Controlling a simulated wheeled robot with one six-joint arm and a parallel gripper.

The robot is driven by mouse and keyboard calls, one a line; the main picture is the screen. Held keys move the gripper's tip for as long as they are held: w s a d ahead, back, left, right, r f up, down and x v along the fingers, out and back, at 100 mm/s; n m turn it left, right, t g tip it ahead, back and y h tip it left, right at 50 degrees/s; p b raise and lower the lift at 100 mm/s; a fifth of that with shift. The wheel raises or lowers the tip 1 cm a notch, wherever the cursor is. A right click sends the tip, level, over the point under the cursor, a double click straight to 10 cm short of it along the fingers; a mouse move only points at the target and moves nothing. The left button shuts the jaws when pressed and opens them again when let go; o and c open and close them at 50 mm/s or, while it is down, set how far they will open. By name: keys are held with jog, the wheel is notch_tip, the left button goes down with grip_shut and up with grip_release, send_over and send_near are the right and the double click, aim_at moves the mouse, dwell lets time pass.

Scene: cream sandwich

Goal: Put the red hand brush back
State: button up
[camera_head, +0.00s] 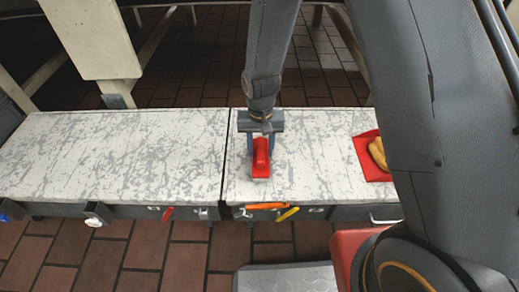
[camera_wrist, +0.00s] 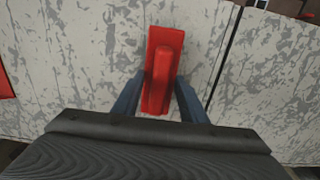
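In the wrist view the brush (camera_wrist: 163,60) has a wide red body with a raised narrow handle. My gripper (camera_head: 261,150) reaches down over it, with one blue-grey finger on each side. The fingers (camera_wrist: 160,76) lie very close to the brush's edges in the wrist view. I cannot tell whether they press on it, or whether the brush rests on the counter.
The pale, scuffed counter (camera_head: 110,155) has a dark seam just left of the brush; its left section is bare. A red tray (camera_head: 367,160) with bread (camera_head: 379,153) stands at the right. Orange (camera_head: 266,206) and yellow (camera_head: 288,214) items are along the front edge.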

notch_tip(320, 180, up, 11)
jog(key=p, duration=0.4)
jog(key=s+a+r+n, duration=0.1)
jog(key=s+r+n, duration=0.2)
jog(key=s+r, duration=0.4)
jog(key=s+r+n, duration=0.3)
jog(key=s+r, duration=0.5)
jog(key=s, duration=0.7)
jog(key=shift+a+n+y, duration=0.3)
jog(key=shift+a, duration=0.1)
jog(key=shift+w, duration=0.1)
jog(key=d+r+m+p, duration=0.3)
jog(key=d+r+p, duration=0.6)
jog(key=r+p, duration=0.2)
jog(key=d+r+m+p, duration=0.3)
jog(key=d+r+p, duration=0.6)
jog(key=r+p, duration=0.3)
jog(key=p, duration=0.3)
jog(key=shift+s+d+r, duration=0.2)
jog(key=shift+s+r, duration=0.1)
jog(key=shift+s, duration=0.05)
